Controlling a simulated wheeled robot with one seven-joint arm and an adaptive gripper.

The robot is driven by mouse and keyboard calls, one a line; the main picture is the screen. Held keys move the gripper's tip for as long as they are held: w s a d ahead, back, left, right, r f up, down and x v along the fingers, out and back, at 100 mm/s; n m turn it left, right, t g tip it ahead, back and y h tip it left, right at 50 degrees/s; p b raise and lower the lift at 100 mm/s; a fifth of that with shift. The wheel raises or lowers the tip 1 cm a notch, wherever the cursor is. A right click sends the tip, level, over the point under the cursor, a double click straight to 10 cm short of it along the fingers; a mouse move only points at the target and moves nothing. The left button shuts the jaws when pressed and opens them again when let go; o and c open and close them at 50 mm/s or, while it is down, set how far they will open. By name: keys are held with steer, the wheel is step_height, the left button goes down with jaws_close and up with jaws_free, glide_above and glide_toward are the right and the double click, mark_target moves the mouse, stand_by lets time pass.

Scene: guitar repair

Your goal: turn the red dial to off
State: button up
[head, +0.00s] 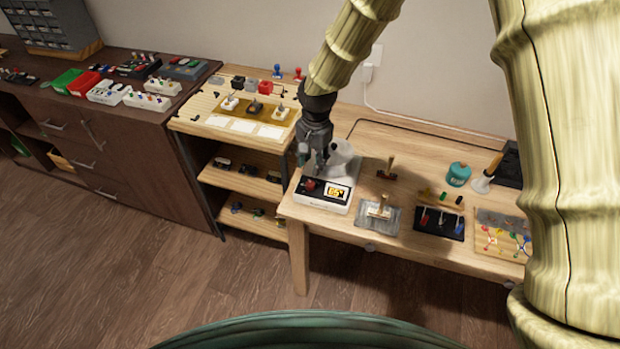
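The red dial (310,184) is on the front left of a white station (335,206) near the left edge of the light wood table. A lit yellow display (335,194) is to the right of the dial; its dark digits are too small to read surely. My gripper (314,166) points down just above and behind the dial, in front of the grey cone-shaped part of the station. It appears apart from the dial, though contact is hard to judge from here. Its fingers are small and dark, and their opening is unclear.
A metal plate with a brass piece (378,210), a black tray (440,222) and a teal jar (458,174) stand to the right on the table (400,240). A shelf unit (240,182) is to the left. My arm comes down from above.

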mark_target(311, 184)
steer(key=shift+w+a+f+p, duration=0.1)
steer(key=shift+f+p, duration=0.45)
steer(key=shift+f, duration=1.7)
steer(key=shift+w+f+p, duration=0.1)
steer(key=shift+f+p, duration=0.45)
steer(key=shift+f, duration=1.65)
jaws_close()
